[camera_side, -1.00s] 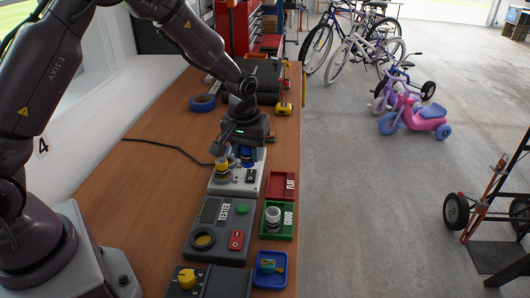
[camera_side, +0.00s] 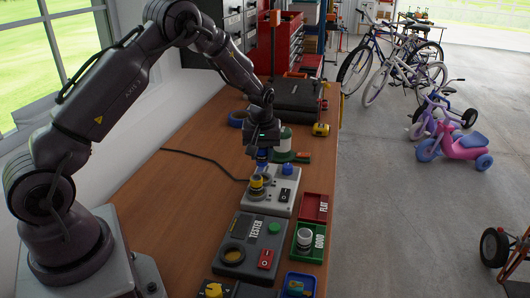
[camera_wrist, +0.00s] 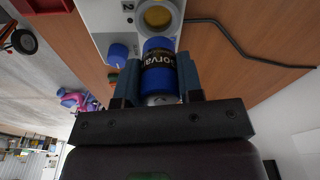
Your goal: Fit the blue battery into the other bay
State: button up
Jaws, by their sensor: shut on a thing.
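My gripper (camera_side: 262,146) is shut on the blue battery (camera_wrist: 158,76), which has a dark label band and lies between the two fingers in the wrist view. In the side view the battery shows as a small blue patch below the fingers. The light grey two-bay box (camera_side: 284,207) is below and close to it. A yellow round part (camera_side: 257,183) stands at one bay, and a yellow disc in a grey ring (camera_wrist: 157,15) shows beside the number 2 in the wrist view. The battery's lower end and any other bay are hidden. I cannot tell whether the battery touches the box.
The tester (camera_side: 246,247), red FLAT tray (camera_side: 315,207) and green GOOD tray (camera_side: 309,242) with a grey battery are nearer the camera. A green-and-white bottle (camera_side: 283,140) stands behind. Bare table lies left, crossed by a cable.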

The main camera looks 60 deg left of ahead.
aim_at(262, 166)
jog(key=shift+f, duration=2.3)
jog(key=shift+f, duration=0.55)
jog(key=o, duration=0.7)
jog(key=shift+s+d+r, duration=0.15)
jog(key=shift+d+r, duration=0.05)
jog(key=shift+r, duration=1.6)
jog(key=shift+s+d+r, duration=0.1)
jog(key=shift+d+r, duration=0.1)
jog(key=shift+r, duration=1.6)
jog(key=shift+s+d+r, duration=0.15)
jog(key=shift+d+r, duration=0.05)
jog(key=shift+r, duration=1.6)
